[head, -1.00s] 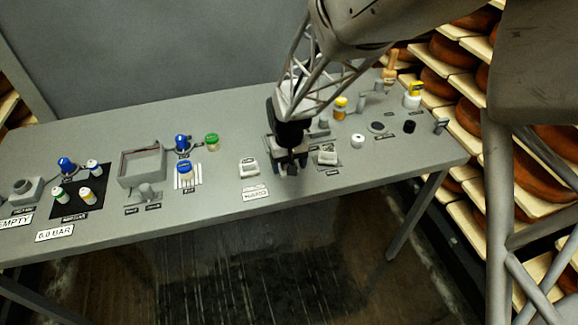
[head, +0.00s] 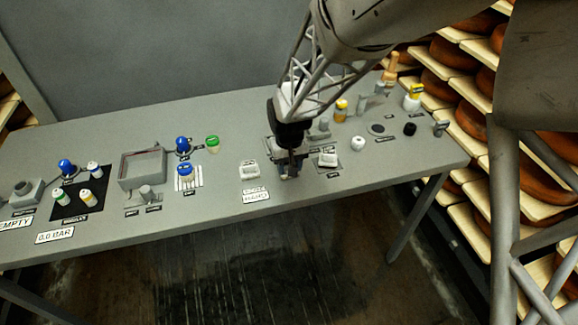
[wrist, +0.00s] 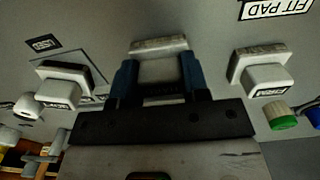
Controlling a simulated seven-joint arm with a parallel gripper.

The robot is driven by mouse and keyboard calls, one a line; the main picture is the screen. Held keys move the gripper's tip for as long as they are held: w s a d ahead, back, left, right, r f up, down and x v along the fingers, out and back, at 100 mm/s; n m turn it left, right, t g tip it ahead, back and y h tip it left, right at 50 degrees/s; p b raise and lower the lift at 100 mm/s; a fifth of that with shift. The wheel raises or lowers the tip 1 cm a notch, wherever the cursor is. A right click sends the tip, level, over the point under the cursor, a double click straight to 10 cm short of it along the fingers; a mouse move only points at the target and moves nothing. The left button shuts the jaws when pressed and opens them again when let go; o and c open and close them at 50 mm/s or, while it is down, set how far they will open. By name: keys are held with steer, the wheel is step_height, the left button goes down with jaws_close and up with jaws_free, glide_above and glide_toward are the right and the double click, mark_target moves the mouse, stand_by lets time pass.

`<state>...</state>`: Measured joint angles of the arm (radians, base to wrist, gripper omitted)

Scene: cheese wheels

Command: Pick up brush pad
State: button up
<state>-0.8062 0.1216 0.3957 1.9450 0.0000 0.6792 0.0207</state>
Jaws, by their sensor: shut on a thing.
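My gripper (wrist: 158,80) is shut on a pale block-shaped pad (wrist: 158,65) in the middle of the wrist view, one dark blue finger on each side of it. The pad's wide pale base shows beyond the fingertips; its lettering is dim and I cannot read it. In the head view my gripper (head: 290,172) is low over the tabletop between two similar white pads. One white pad (head: 249,169) is to its left and another white pad (head: 327,159) to its right. My gripper mostly hides the held pad in the head view.
The grey table (head: 225,205) holds several blue-capped and other bottles, a grey open box (head: 142,167) and a white round piece (head: 358,143). Shelves of cheese wheels (head: 470,125) stand at the right. The table's front strip is mostly clear.

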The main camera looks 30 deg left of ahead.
step_height(320, 180, up, 3)
steer(key=shift+f, duration=0.2)
steer(key=shift+s+d+r, duration=0.15)
steer(key=shift+r, duration=0.15)
steer(key=s+d+r, duration=0.1)
steer(key=s+d, duration=1)
steer(key=shift+r, duration=0.2)
stand_by(0.4)
steer(key=w+a+r, duration=0.1)
steer(key=w+a, duration=0.8)
steer(key=shift+w+a+r, duration=0.1)
steer(key=w+a, duration=0.3)
steer(key=w+a+f, duration=0.1)
steer(key=w+a, duration=0.7)
steer(key=shift+w+a+f, duration=0.15)
steer(key=shift+f, duration=0.1)
stand_by(0.4)
